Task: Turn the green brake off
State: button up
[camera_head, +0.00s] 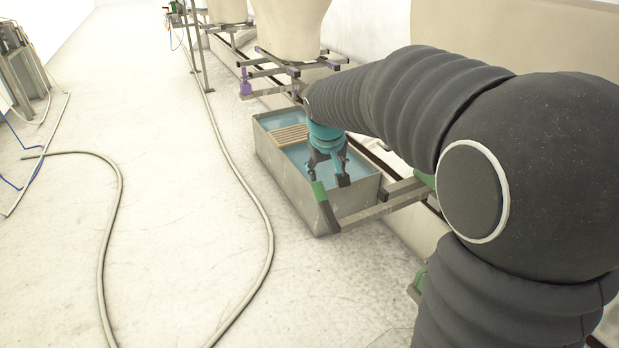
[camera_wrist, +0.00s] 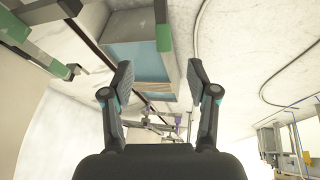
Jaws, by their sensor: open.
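A green block (camera_head: 319,190) sits on a grey lever-like bar at the near corner of the basin, beside my gripper (camera_head: 328,172). In the wrist view the green block (camera_wrist: 163,38) is ahead of my gripper (camera_wrist: 159,72), in line with the gap between the fingers. The fingers are apart with nothing between them. Other green parts show at the frame's right end (camera_head: 425,179) and lower down (camera_head: 418,281). The wrist view also shows green parts at the left (camera_wrist: 58,69). I cannot tell from the frames whether the brake is on or off.
A grey basin (camera_head: 285,195) of blue liquid with a wooden slat rack (camera_head: 291,136) lies under my gripper. A metal frame bar (camera_head: 385,207) crosses its near end. Purple-marked frames (camera_head: 246,83) carry large cream vessels (camera_head: 290,28) behind. Hoses (camera_head: 262,215) lie on the open floor at left.

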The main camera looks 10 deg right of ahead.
send_near(320, 190)
jog(key=v, duration=0.3)
jog(key=b+x, duration=0.2)
jog(key=x, duration=1.2)
jog(key=shift+w+f, duration=0.15)
jog(key=shift+f, duration=0.05)
jog(key=shift+c, duration=0.2)
grip_shut()
